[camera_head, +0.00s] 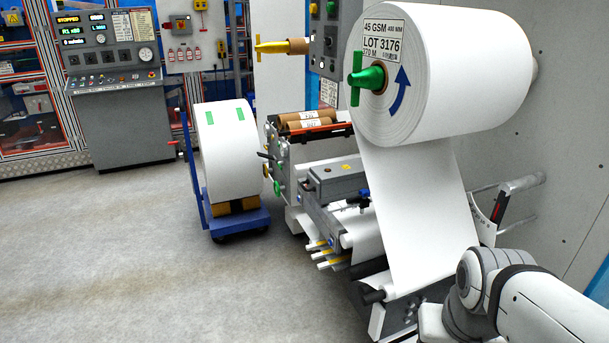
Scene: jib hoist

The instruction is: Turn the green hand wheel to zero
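A small green wheel-like part (277,188) shows on the near side of the unwinder machine, low and left of the big roll. It is too small to read any scale or zero mark on it. A larger green T-shaped handle (368,78) sits at the core of the big white paper roll (455,70). I cannot tell for sure which green part is the hand wheel. My arm enters at the lower right, below the hanging paper web. My gripper is not in view.
A blue cart (240,222) with a white roll (226,150) stands left of the machine. A grey control console (120,115) stands at the back left. A yellow-handled shaft (273,46) juts out above. Shafts (328,256) stick out low from the machine. The grey floor at the left front is clear.

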